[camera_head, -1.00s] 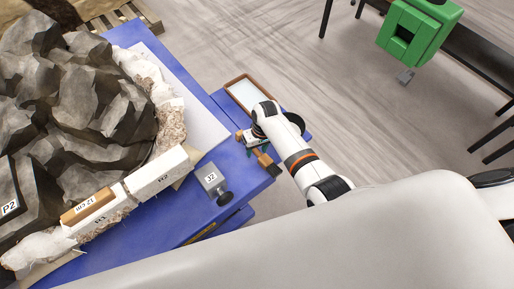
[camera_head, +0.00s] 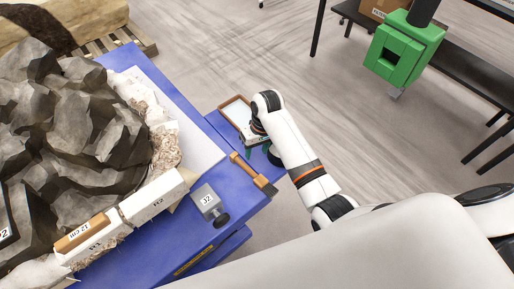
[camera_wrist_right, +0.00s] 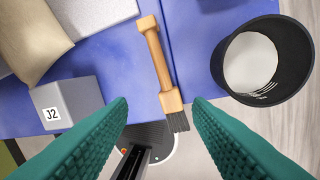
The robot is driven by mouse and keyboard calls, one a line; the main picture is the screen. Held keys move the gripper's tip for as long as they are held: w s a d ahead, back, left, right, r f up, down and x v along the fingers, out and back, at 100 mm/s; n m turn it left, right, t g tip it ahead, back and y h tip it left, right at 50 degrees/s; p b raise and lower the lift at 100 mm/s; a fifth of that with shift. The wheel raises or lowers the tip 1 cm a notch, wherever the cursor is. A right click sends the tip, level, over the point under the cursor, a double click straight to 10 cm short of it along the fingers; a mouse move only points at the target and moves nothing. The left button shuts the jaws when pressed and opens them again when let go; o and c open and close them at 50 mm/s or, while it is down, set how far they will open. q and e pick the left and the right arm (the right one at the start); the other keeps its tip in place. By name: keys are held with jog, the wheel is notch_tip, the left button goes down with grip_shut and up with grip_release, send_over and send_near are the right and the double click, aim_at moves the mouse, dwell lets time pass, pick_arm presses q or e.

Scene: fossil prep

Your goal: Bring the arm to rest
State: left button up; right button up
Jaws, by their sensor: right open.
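My right arm reaches over the blue table's corner. In the head view its gripper (camera_head: 262,150) is partly hidden by my own wrist and sits beside the tray. In the right wrist view the two green ridged fingers (camera_wrist_right: 160,130) stand wide apart with nothing between their tips. A wooden-handled brush (camera_head: 252,174) lies on the blue table, apart from the gripper in the head view. The brush also shows in the wrist view (camera_wrist_right: 158,60), its dark bristles toward the gap between the fingers. My left gripper is not in view.
A grey block marked J2 (camera_head: 208,202) sits near the brush. A wood-rimmed tray (camera_head: 224,104) lies behind my wrist. A black cup (camera_wrist_right: 222,62) stands right of the brush in the wrist view. Rock and white jacket pieces (camera_head: 152,200) fill the left. A green device (camera_head: 412,45) hangs at upper right.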

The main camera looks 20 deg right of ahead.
jog(key=shift+r, duration=0.2)
dwell(0.3)
jog(key=s+d+f+t, duration=0.1)
jog(key=s+d+t, duration=0.1)
jog(key=s, duration=1.2)
jog(key=s+d+r+t+h, duration=0.1)
jog(key=s+d+r+t, duration=0.1)
jog(key=s+r, duration=0.7)
jog(key=s+f+g+b, duration=0.1)
jog(key=s+f, duration=0.1)
jog(key=f, duration=1.4)
jog(key=s+f+g+b, duration=0.1)
jog(key=s+f+b, duration=0.1)
jog(key=f, duration=1.5)
jog(key=s+d+f+n+g+b, duration=0.1)
jog(key=s+d+f+b, duration=0.1)
jog(key=s+f, duration=1.3)
jog(key=shift+s+d+f+h, duration=0.25)
jog(key=shift+s+f+h, duration=0.05)
jog(key=shift+f, duration=0.4)
